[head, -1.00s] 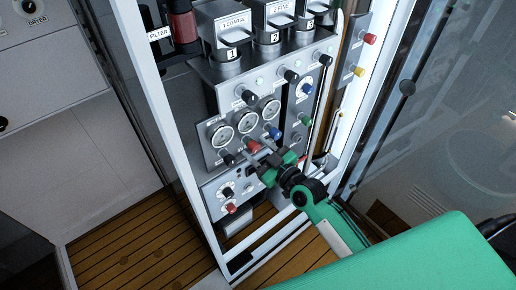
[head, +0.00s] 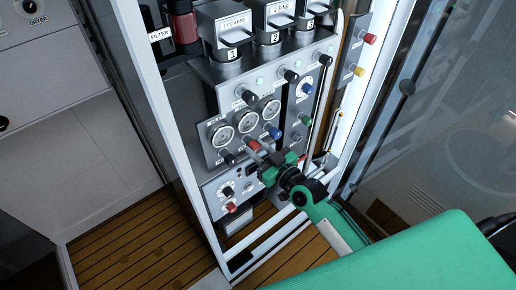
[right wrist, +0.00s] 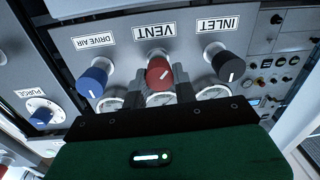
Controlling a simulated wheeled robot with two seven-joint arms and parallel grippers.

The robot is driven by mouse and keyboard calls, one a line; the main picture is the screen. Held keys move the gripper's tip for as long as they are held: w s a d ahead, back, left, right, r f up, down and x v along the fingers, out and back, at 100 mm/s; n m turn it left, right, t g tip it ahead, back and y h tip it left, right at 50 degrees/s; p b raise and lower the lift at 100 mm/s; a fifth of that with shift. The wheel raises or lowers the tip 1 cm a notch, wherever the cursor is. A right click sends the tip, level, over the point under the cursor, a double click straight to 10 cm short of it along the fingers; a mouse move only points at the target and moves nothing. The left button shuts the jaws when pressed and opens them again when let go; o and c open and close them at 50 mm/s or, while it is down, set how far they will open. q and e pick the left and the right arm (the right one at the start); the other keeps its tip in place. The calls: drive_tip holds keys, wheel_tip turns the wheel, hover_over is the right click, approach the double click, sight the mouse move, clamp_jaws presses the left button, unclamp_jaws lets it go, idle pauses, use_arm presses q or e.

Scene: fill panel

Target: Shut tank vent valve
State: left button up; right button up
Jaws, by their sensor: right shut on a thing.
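In the head view the red knob (head: 253,145) sits below the row of gauges on the grey panel. My right gripper (head: 260,149) reaches it from the lower right and is shut on it. In the right wrist view its dark fingers (right wrist: 158,100) stand on either side of the knob and hide its lower edge. My left gripper is not in view.
A blue DRIVE AIR knob (right wrist: 93,80) and a black INLET knob (right wrist: 228,65) flank the red one closely. Several gauges (head: 246,122) sit above it. A white frame post (head: 172,140) stands left of the panel, and glass (head: 430,120) stands to the right.

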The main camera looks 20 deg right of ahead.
drive_tip(key=m+p, duration=0.1)
drive_tip(key=m, duration=0.5)
drive_tip(key=shift+d+r+m, duration=0.1)
drive_tip(key=shift+m, duration=0.2)
drive_tip(key=m, duration=0.3)
drive_tip(key=shift+m+t+h+p, duration=0.3)
drive_tip(key=shift+m+p, duration=0.05)
drive_tip(key=shift+m, duration=0.05)
drive_tip(key=m, duration=0.3)
drive_tip(key=shift+m, duration=0.4)
drive_tip(key=m, duration=0.3)
drive_tip(key=shift+m+h+p, duration=0.3)
drive_tip(key=shift+m+p, duration=0.1)
drive_tip(key=m, duration=0.3)
drive_tip(key=shift+f+m, duration=0.2)
drive_tip(key=shift+m, duration=0.2)
drive_tip(key=m+p, duration=0.1)
drive_tip(key=m, duration=0.2)
drive_tip(key=shift+m, duration=0.3)
drive_tip(key=shift+f+m+p, duration=0.1)
drive_tip(key=shift+m+p, duration=0.3)
drive_tip(key=shift+m, duration=1.5)
